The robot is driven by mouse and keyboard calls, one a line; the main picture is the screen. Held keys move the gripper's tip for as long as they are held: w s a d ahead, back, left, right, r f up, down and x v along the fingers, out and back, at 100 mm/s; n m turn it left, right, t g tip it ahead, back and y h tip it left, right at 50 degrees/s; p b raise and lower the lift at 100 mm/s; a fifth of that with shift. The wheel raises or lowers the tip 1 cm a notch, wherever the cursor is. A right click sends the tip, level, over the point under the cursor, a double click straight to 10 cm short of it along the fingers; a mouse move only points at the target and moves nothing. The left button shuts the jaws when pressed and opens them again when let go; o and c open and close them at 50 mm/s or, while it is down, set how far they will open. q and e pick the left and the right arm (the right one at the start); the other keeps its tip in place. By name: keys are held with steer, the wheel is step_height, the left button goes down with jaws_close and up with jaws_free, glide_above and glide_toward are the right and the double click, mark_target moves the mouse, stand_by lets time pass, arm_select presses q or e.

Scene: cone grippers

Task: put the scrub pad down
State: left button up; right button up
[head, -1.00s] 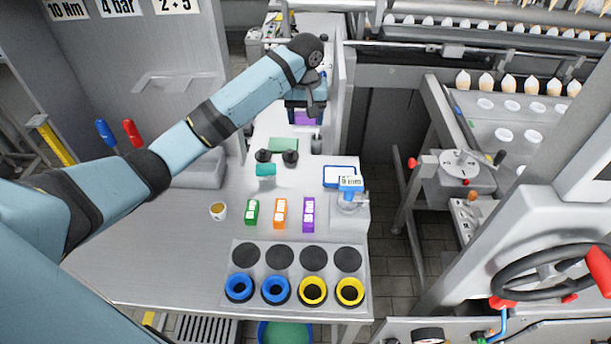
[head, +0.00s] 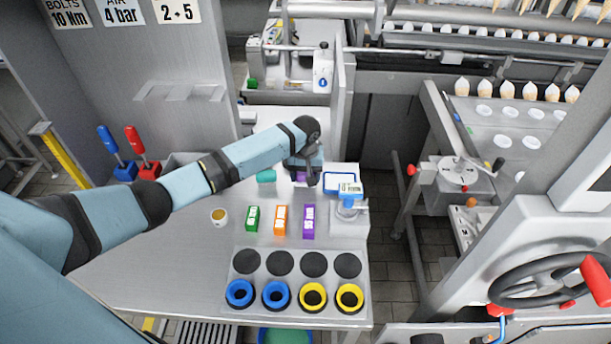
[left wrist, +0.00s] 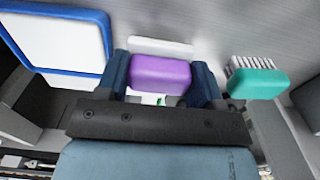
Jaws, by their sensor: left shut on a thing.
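The scrub pad (left wrist: 160,73) is a purple block with a white strip along one side. In the left wrist view it sits between the two blue fingers of my left gripper (left wrist: 163,78), which is shut on it. In the head view my left gripper (head: 305,177) hangs over the bench (head: 180,260), behind the labelled boxes, and mostly covers the purple pad. I cannot tell whether the pad touches the bench. My right gripper is not in view.
A teal brush with white bristles (head: 266,176) lies just left of the gripper. A blue-rimmed white tray (head: 341,183) is to its right. Green (head: 253,218), orange (head: 280,220) and purple (head: 308,221) boxes stand in front.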

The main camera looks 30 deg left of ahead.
arm_select(q)
steer(key=shift+f, duration=0.4)
steer(key=shift+f, duration=0.1)
steer(key=o, duration=0.6)
step_height(320, 180, up, 12)
steer(key=shift+r, duration=0.15)
stand_by(0.4)
